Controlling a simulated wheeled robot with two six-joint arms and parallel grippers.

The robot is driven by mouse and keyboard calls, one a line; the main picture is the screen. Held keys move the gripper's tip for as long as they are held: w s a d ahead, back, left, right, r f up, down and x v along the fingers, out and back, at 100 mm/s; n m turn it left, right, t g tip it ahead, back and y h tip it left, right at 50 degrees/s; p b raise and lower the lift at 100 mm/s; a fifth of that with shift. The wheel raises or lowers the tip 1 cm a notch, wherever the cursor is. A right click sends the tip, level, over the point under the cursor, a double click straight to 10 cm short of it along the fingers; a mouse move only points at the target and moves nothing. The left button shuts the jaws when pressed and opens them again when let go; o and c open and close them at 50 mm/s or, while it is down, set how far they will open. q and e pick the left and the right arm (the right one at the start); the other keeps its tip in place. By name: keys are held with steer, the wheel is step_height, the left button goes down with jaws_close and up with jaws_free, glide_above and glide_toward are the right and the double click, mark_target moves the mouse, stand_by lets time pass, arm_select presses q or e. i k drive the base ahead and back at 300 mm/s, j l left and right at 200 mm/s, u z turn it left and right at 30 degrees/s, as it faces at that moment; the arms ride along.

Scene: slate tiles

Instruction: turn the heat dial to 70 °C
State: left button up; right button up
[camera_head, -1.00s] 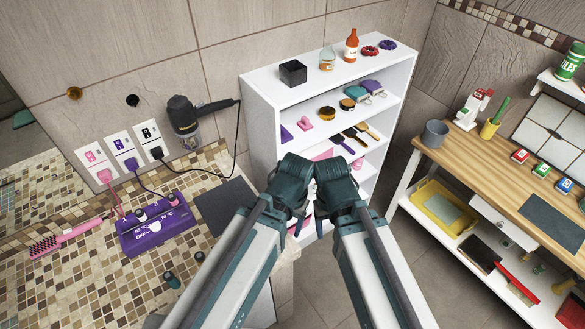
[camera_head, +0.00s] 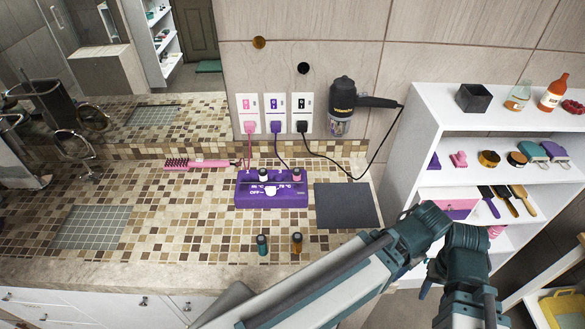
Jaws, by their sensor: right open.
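The purple heater box (camera_head: 272,201) stands on the mosaic counter, below the wall sockets. Its white dial (camera_head: 271,190) is on top, among the markings: OFF at its left, a lower temperature at upper left and a higher one at upper right. The pointer is too small to read surely. My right gripper (camera_head: 464,243) is at the lower right, in front of the white shelf, open and well away from the box. My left gripper (camera_head: 425,232) is beside it, also apart from the dial; its jaws cannot be made out.
Two small bottles, teal (camera_head: 262,244) and brown (camera_head: 297,242), stand in front of the box. A dark mat (camera_head: 346,205) lies to its right and a pink brush (camera_head: 196,163) behind it at left. Cords run to the sockets (camera_head: 275,113). A hair dryer (camera_head: 342,96) hangs on the wall.

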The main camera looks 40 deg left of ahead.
mark_target(269, 191)
steer(key=u, duration=1.55)
steer(key=k+j+z, duration=0.2)
steer(key=j, duration=0.25)
steer(key=k, duration=0.05)
